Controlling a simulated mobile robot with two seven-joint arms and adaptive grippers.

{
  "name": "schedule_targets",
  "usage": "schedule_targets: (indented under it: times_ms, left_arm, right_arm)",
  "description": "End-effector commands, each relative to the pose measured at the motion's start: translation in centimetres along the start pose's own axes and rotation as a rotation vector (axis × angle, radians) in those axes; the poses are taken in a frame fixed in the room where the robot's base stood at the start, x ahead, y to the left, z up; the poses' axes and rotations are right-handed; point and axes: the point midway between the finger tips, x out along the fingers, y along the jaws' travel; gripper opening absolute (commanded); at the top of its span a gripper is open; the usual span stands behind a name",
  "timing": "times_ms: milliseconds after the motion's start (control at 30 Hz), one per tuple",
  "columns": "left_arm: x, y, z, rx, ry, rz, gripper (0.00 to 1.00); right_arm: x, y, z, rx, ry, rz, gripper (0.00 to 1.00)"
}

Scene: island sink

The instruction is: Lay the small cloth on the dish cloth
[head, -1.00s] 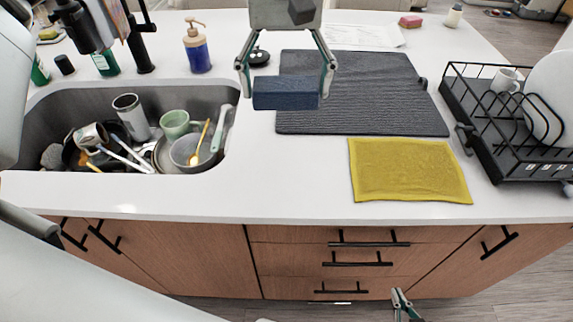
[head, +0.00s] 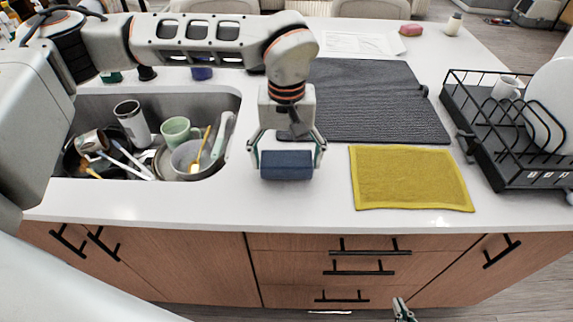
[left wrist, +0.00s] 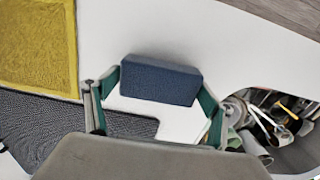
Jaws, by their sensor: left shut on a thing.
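My left gripper (head: 287,164) is shut on a dark blue, block-shaped thing (head: 287,168), held by its two ends over the white counter, left of the yellow cloth. The blue thing also shows between the fingers in the left wrist view (left wrist: 160,80); I cannot tell whether it is a folded cloth. The yellow cloth (head: 410,178) lies flat near the counter's front edge. A dark grey ribbed cloth or mat (head: 375,100) lies behind it, partly hidden by my left arm. Only a bit of my right gripper (head: 402,311) shows at the bottom edge, below the counter.
A sink (head: 235,105) with cups and utensils is at the left. A black dish rack (head: 480,145) with a mug and plate stands at the right. Papers (head: 360,43) lie at the back.

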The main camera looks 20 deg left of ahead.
Motion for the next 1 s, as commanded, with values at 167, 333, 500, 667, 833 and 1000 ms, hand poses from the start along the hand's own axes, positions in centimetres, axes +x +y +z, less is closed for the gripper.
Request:
schedule_targets:
  times_ms: [167, 333, 500, 667, 833, 1000]
  left_arm:
    - [2.1, 0.0, 0.1, -0.001, -0.002, -0.001, 0.56]
    - [2.3, 0.0, 0.0, -0.001, 0.0, 0.0, 0.56]
    - [2.6, 0.0, 0.0, 0.0, -0.001, 0.0, 0.56]
    - [2.6, 0.0, 0.0, 0.0, 0.0, 0.0, 0.99]
    - [2.6, 0.0, 0.0, 0.0, 0.0, 0.0, 0.99]
    - [2.7, 0.0, 0.0, 0.0, -0.001, 0.0, 0.99]
  right_arm:
    - [-0.3, 0.1, -0.5, -0.001, 0.001, 0.001, 0.0]
    - [-0.2, 0.1, -0.5, 0.0, 0.003, 0.001, 0.0]
    - [-0.1, 0.1, -0.3, 0.0, 0.002, 0.001, 0.0]
    - [-0.1, 0.1, -0.4, 0.0, 0.002, 0.001, 0.0]
    - [-0.1, 0.1, -0.4, -0.001, 0.002, 0.001, 0.0]
    - [-0.1, 0.1, -0.3, 0.0, 0.002, 0.001, 0.0]
